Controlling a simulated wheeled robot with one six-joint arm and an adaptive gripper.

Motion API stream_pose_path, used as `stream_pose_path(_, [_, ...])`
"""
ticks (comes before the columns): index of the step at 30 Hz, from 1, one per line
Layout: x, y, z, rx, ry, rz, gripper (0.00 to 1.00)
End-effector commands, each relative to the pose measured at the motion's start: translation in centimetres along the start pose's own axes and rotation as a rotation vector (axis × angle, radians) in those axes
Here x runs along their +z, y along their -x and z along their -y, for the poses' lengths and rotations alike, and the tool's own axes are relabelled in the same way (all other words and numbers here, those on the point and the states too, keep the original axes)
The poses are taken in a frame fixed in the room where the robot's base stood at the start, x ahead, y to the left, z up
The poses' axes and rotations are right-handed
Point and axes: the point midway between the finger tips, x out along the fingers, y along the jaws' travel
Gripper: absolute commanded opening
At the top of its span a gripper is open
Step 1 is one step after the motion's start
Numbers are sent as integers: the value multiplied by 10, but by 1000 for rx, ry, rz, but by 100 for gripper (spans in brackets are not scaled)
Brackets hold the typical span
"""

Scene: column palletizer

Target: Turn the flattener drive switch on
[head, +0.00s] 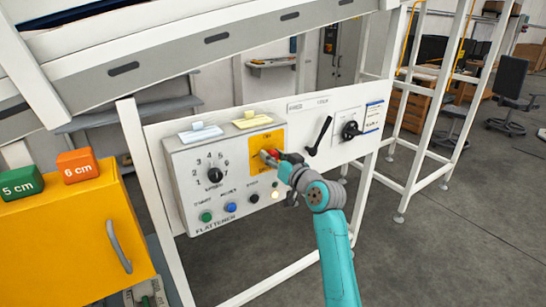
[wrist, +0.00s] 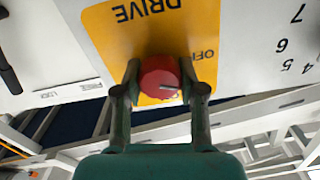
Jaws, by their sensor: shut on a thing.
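The flattener control box (head: 225,215) is a grey panel on the white machine frame. Its drive switch is a red round knob (wrist: 160,78) on a yellow plate (head: 262,141). The wrist view shows the plate upside down, with the words DRIVE and OFF readable. My gripper (head: 272,156) reaches the knob from the front right. In the wrist view, its two fingers lie on either side of the knob, shut on it. A short dark mark shows on the knob's face. The switch position cannot be told. In the head view, my gripper partly hides the knob and plate.
The box also has a black speed dial (head: 214,175), a green button (head: 206,217), a blue button (head: 230,207) and a pale lamp (head: 275,196). A black lever (head: 319,136) and black rotary knob (head: 351,130) sit to the right. A yellow cabinet (head: 75,235) stands at left.

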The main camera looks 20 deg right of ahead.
Motion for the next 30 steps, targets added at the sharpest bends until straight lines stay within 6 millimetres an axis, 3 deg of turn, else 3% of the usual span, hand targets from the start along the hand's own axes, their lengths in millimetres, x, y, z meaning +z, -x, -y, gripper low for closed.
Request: stream_pose_path(30, [2,0,-3,1,-937,0,5])
